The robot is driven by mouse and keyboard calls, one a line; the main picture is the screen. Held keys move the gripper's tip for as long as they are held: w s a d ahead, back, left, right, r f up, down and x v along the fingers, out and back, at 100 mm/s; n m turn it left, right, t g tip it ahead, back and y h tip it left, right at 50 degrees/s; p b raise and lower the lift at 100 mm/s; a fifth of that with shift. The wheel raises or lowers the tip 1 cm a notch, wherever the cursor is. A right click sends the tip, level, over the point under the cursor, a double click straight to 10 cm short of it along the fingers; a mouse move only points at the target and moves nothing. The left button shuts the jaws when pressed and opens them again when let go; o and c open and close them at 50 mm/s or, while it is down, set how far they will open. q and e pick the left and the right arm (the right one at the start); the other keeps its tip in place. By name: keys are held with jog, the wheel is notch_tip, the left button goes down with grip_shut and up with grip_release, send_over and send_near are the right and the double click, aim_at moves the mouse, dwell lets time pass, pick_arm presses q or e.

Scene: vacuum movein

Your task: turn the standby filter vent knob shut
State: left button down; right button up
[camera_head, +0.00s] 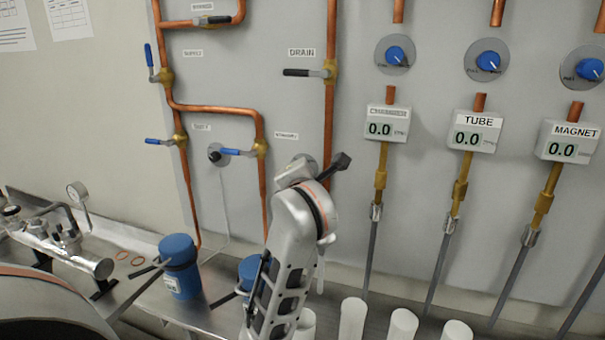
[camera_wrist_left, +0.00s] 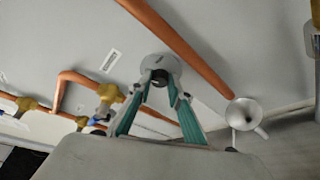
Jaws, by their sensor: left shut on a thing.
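In the left wrist view my left gripper (camera_wrist_left: 160,84) has its teal-padded fingers closed around a small dark knob (camera_wrist_left: 157,82). The knob sits in front of a round grey plate (camera_wrist_left: 162,62) on the panel. In the head view my left arm (camera_head: 290,245) rises from the bottom centre to the panel, below a small label (camera_head: 286,136) too blurred to read surely. The arm's end hides the knob there, and only part of the round plate (camera_head: 303,160) shows. The knob's turn angle cannot be told. My right gripper is not in view.
A blue-handled valve (camera_head: 232,152) and a similar knob (camera_head: 215,154) are left of my arm. Copper pipe (camera_head: 331,120) runs just behind it. Gauge boxes (camera_head: 388,124) are to the right.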

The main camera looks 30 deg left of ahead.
pick_arm(q)
jog(key=n+h, duration=0.2)
jog(key=n, duration=0.1)
jog(key=shift+a+r+n, duration=0.1)
jog(key=shift+n, duration=0.2)
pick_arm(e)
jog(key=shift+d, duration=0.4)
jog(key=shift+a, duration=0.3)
pick_arm(q)
jog(key=c, duration=1.8)
grip_release()
jog(key=shift+c, duration=0.2)
